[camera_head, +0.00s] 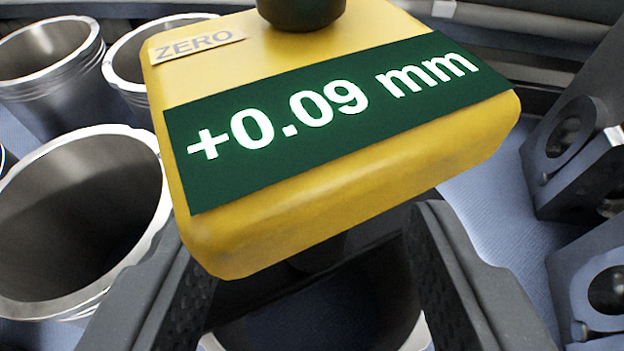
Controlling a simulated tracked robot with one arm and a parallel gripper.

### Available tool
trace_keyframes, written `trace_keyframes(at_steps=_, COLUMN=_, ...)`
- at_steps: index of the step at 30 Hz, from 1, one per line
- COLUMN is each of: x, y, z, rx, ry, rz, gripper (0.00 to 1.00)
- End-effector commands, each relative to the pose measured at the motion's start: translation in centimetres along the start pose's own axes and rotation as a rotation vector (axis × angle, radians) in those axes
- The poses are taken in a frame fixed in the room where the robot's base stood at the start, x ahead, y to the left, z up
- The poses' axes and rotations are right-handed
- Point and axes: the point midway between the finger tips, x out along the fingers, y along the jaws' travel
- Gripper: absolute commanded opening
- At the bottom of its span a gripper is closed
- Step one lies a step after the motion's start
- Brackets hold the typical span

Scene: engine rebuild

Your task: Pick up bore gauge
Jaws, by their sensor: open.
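The bore gauge (330,190) is a yellow block with a dark green display reading "+0.09 mm", a "ZERO" label and a black knob on top. It fills the upper middle of the view, tilted in the picture. A dark stem shows under it, above a round metal cylinder liner (418,335) at the bottom; whether the stem sits inside the liner I cannot tell. My gripper (305,262) is open, with one dark finger at the lower left and one at the lower right, on either side of the space below the yellow block. The fingertips are partly hidden by the block.
Several metal cylinder liners stand at the left, a large one (75,215) close to my left finger and another (45,55) behind. Dark bracket-like parts (575,140) with round holes stand at the right. A strip of blue surface (495,230) is clear between.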

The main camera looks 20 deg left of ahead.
Motion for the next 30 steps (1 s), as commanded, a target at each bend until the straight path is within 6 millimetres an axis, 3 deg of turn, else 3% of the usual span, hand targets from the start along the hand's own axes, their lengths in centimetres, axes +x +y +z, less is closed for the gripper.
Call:
trace_keyframes(at_steps=9, x=3.5, y=-0.1, z=0.3, rx=0.001, ry=-0.003, rz=-0.001, gripper=0.49)
trace_keyframes(at_steps=17, x=3.7, y=-0.1, z=0.2, rx=0.000, ry=-0.001, rz=0.000, gripper=0.49)
trace_keyframes(at_steps=22, x=3.7, y=0.0, z=0.2, rx=0.000, ry=-0.002, rz=0.000, gripper=0.04)
trace_keyframes(at_steps=23, x=3.7, y=0.0, z=0.3, rx=0.000, ry=-0.002, rz=0.000, gripper=0.00)
trace_keyframes(at_steps=30, x=3.7, y=0.0, z=0.2, rx=0.000, ry=-0.001, rz=0.001, gripper=0.00)
